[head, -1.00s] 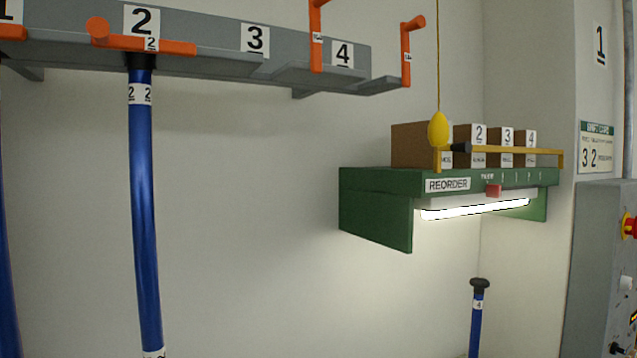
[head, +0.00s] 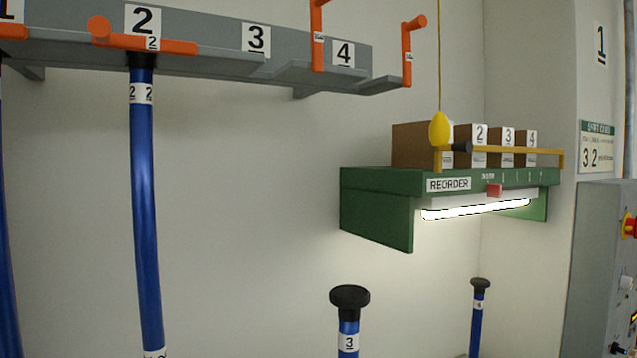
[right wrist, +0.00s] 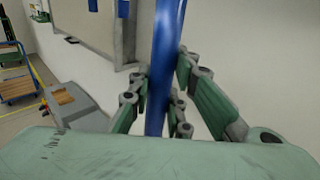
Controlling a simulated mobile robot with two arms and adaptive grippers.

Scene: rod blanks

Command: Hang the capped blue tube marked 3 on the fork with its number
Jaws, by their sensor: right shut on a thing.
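The capped blue tube marked 3 (head: 348,340) stands upright at the bottom of the head view, its black cap and number label showing and its lower part out of frame. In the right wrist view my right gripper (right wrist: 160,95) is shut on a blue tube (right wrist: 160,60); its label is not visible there. The rail plate marked 3 (head: 256,38) is at the upper middle of the head view. An orange fork (head: 317,35) near it has its arm raised, with a label too small to read. My left gripper is not in view.
A blue tube marked 2 (head: 146,220) hangs from the orange fork at plate 2. A tube marked 4 (head: 477,315) stands at the right. The green reorder shelf (head: 375,210) with boxes juts from the wall, and a yellow pull weight (head: 439,128) hangs before it.

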